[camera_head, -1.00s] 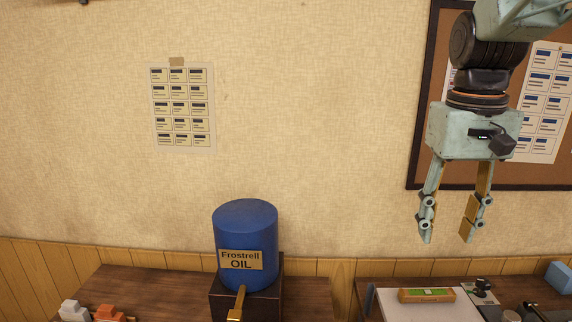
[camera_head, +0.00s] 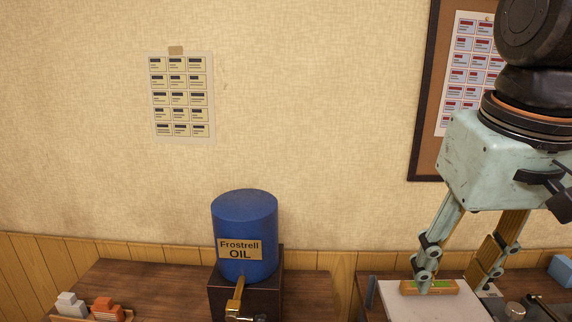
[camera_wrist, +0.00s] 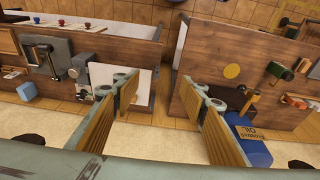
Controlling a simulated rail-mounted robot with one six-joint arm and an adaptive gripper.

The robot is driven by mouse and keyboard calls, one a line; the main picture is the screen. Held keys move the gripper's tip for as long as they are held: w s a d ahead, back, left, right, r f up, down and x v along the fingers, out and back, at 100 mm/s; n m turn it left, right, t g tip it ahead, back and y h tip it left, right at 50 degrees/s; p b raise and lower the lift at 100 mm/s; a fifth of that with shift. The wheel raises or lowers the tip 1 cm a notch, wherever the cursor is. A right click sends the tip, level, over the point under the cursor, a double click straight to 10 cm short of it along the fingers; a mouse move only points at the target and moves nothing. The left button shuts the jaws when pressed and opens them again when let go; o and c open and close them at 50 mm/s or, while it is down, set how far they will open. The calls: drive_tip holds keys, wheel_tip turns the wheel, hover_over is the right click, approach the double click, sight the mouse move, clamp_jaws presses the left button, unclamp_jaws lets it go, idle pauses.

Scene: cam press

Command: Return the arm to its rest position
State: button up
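My gripper (camera_head: 453,280) hangs at the right of the head view, fingers pointing down and spread apart. Nothing shows between its fingers. In the wrist view its two fingers (camera_wrist: 158,88) are also wide apart, with a gap and tiled floor visible between them. In the head view the fingertips overlap a white board and a small orange-and-green block (camera_head: 445,287) on the right bench; I cannot tell any contact. The upper part of my arm runs out of the picture at the top right.
A blue oil drum (camera_head: 245,225) with a brass tap stands on a dark box left of my gripper; it also shows in the wrist view (camera_wrist: 246,143). White and orange items (camera_head: 105,310) lie on the left bench. A corkboard (camera_head: 424,120) hangs behind my arm.

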drive_tip(key=s+a+f+t+b, duration=0.1)
drive_tip(key=s+a+f+b, duration=0.1)
drive_tip(key=s+f, duration=0.3)
drive_tip(key=shift+s+a, duration=0.55)
drive_tip(key=shift+s, duration=1.65)
